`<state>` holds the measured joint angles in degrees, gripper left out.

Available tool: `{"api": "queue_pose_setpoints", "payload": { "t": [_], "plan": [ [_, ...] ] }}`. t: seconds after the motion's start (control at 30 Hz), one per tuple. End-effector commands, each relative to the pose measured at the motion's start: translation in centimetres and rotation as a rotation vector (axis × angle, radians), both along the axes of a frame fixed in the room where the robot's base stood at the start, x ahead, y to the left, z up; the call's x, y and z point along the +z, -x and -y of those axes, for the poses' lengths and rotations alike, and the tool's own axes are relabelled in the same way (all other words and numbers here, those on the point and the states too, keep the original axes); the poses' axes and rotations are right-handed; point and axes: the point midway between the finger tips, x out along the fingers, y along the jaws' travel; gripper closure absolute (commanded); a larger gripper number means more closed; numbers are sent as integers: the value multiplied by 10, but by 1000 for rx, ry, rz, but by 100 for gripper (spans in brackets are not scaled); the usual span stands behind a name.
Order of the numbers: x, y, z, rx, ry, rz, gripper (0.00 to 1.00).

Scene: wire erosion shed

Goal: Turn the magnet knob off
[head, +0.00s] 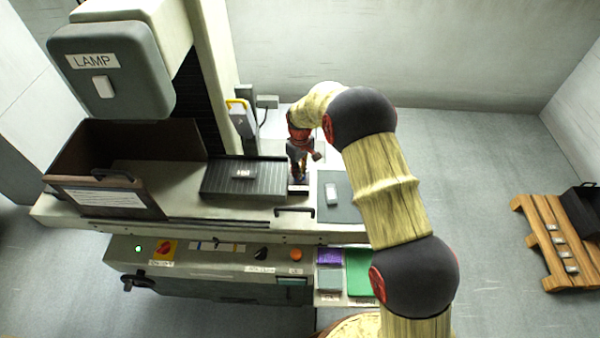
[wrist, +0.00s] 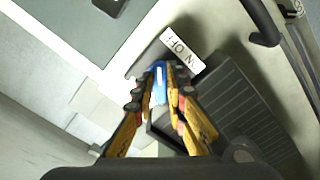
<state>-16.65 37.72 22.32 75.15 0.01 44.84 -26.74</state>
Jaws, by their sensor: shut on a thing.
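The magnet knob (wrist: 159,82) is blue with a white line, in the wrist view's centre. My gripper (wrist: 160,92) is shut on it, one yellow finger on each side. A white label (wrist: 183,51) with ON and OFF lettering lies just beyond the knob; I cannot tell which mark the knob points to. In the head view my gripper (head: 298,180) reaches down at the right end of the dark ribbed magnet plate (head: 215,187), and the knob is hidden there. The ribbed plate also shows right of the fingers in the wrist view (wrist: 252,100).
A small grey block (head: 243,173) lies on the magnet plate. A grey mat (head: 345,208) with a pale block (head: 333,194) is right of my gripper. A black handle (head: 294,211) is on the front edge. The machine column (head: 215,80) rises at left.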

Motion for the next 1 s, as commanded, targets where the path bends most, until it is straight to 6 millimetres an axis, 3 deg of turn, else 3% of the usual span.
{"api": "queue_pose_setpoints", "payload": {
  "t": [0.43,0.47,0.7,1.0],
  "plan": [
    [1,-1,0,11,-1,4,100],
    [1,-1,0,11,-1,4,85],
    [1,-1,0,10,-1,2,72],
    [0,0,0,9,-1,1,68]
  ]
}}
